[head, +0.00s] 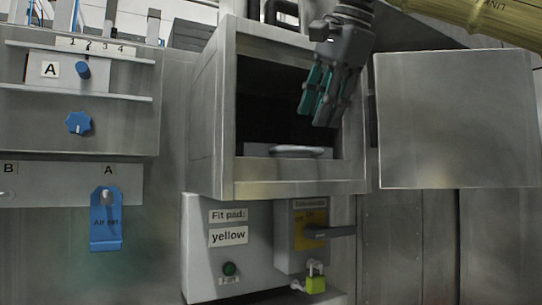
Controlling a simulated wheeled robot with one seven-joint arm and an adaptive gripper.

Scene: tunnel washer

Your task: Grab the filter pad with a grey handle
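A steel box (207,130) with an open front stands in the middle of the head view. A pale grey, flat, rounded piece (297,149) shows low in its opening, just behind the front lip. It may be the grey handle of a filter pad; no pad body can be made out in the dark interior. My gripper (317,106) hangs at the upper right of the opening, above and to the right of the grey piece, apart from it in the picture. Its teal-padded fingers point down and sit close together. I see nothing between them, but their gap is unclear.
The box's door (455,120) stands open on the right. Below, a panel carries a sign (228,236) reading "Fit pad: yellow", a green button (229,269), a dark-handled switch (310,236) and a green padlock (316,283). Blue knobs and a blue tag (106,222) are left.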

